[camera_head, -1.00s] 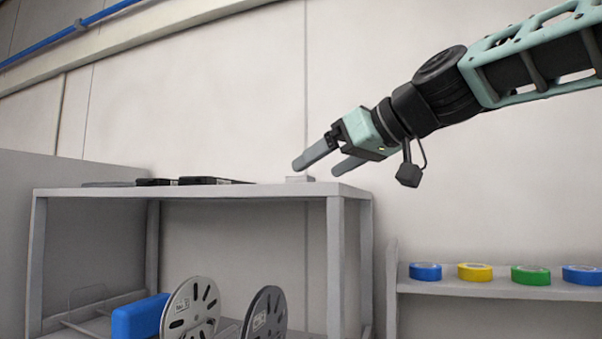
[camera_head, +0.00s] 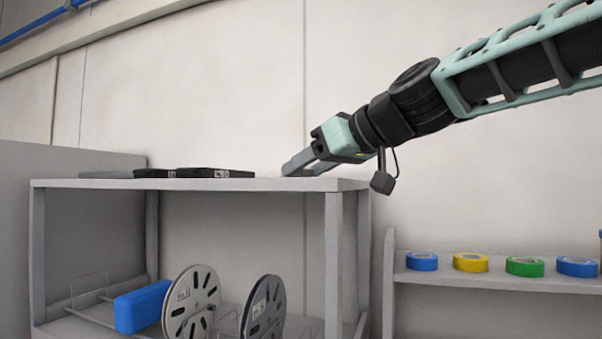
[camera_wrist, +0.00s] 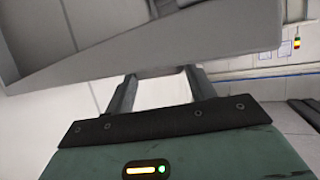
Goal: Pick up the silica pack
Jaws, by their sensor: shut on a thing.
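My gripper (camera_head: 298,167) is at the right end of the top deck of the grey trolley (camera_head: 250,185), its fingers slanting down to the left, low over the surface. It is shut on the silica pack, a small pale block. The pack cannot be made out now in the head view, where the fingers cover its place. In the wrist view the two fingers (camera_wrist: 158,88) stand apart with a pale area between them, and their tips are hidden behind a grey deck edge (camera_wrist: 150,62).
Dark flat boxes (camera_head: 215,173) lie further left on the deck. Below are a blue box (camera_head: 142,306), a light reel (camera_head: 191,303) and a dark reel (camera_head: 263,308). Coloured tape rolls, one yellow (camera_head: 470,262), stand on a low shelf (camera_head: 490,280) at right.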

